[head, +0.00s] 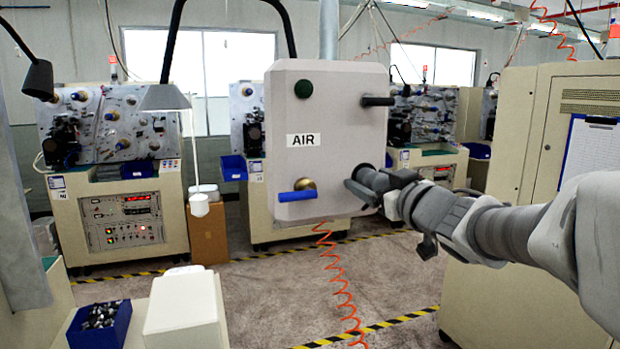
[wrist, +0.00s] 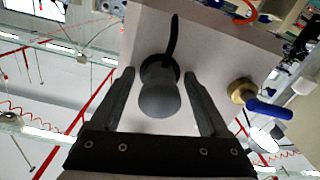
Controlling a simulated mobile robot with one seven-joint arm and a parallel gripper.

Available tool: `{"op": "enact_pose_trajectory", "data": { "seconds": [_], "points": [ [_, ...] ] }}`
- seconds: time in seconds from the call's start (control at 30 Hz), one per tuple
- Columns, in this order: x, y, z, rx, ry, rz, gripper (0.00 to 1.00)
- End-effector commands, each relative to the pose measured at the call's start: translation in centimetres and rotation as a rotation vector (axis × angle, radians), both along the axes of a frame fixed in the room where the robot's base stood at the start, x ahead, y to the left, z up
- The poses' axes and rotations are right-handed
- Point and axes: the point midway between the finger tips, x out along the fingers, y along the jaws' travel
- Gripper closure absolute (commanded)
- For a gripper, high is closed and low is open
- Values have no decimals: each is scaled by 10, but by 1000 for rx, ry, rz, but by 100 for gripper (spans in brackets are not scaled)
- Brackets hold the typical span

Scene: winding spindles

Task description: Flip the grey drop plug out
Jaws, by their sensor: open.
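A grey, rounded plug (wrist: 160,98) sits at the face of the pale AIR box, with a dark ring behind it, in the wrist view. A black curved bar (wrist: 173,38) rises beyond it. My gripper (wrist: 157,78) is open, with one finger on each side of the plug; I see a gap on both sides and cannot tell whether either finger touches. In the head view my gripper (head: 362,187) is at the lower right of the AIR box (head: 338,165), and the plug is not clearly distinguishable there from the dark fingers.
The box also carries a green button (head: 303,89), a black handle (head: 379,101) and a blue lever (head: 299,196) on a brass fitting. An orange coiled hose (head: 340,275) hangs below. A blue bin (head: 100,325) and white box (head: 185,310) stand lower left.

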Motion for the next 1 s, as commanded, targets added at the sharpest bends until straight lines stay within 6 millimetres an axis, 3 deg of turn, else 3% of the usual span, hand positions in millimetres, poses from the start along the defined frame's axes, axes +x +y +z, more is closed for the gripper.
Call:
{"op": "enact_pose_trajectory", "data": {
  "seconds": [0.3, 0.73, 1.0],
  "points": [
    [0, 0, 0, 0, 0, 0, 21],
    [0, 0, 0, 0, 0, 0, 97],
    [0, 0, 0, 0, 0, 0, 100]
  ]
}}
